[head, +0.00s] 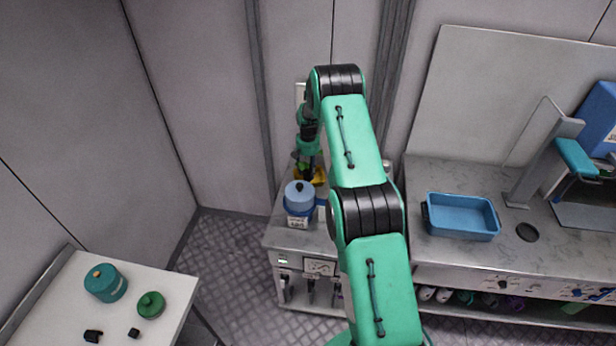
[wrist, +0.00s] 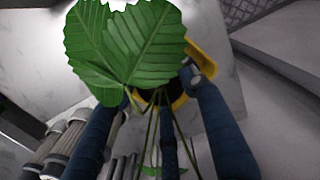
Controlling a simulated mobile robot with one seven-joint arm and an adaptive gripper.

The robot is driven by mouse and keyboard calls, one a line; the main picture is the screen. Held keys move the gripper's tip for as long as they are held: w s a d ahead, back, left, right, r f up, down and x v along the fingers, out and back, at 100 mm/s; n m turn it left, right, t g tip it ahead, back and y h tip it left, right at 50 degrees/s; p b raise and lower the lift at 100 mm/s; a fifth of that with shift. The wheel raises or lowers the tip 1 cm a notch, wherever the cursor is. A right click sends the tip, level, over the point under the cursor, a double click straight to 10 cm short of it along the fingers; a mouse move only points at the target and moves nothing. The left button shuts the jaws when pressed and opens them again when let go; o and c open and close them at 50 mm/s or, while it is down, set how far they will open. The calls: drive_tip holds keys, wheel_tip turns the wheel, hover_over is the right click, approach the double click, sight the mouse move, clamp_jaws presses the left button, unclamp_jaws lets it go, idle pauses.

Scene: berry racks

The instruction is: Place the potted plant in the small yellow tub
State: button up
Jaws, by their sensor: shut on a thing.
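The potted plant shows in the wrist view as broad green leaves (wrist: 125,48) and thin stems running between my fingers. Its pot is mostly hidden. My gripper (wrist: 160,95) is shut on the plant, with dark blue fingers on both sides of the stems. The small yellow tub (wrist: 205,52) shows behind the leaves and fingers, its rim partly covered. In the head view my gripper (head: 307,168) is low over the counter, at the yellow tub (head: 319,177). I cannot tell whether the pot is inside the tub or above it.
A blue lidded container (head: 299,198) with a label stands just in front of the tub. A blue tray (head: 462,214) and a dark disc (head: 527,231) are on the right counter. A white table (head: 75,310) at lower left holds a teal pot (head: 105,284) and a green one (head: 151,305).

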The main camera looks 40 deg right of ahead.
sight(308, 176)
drive_tip(key=shift+f, duration=1.9)
drive_tip(key=o, duration=1.3)
drive_tip(key=shift+f, duration=0.1)
drive_tip(key=shift+r, duration=0.85)
wheel_tip(308, 176, up, 11)
drive_tip(key=shift+f, duration=0.2)
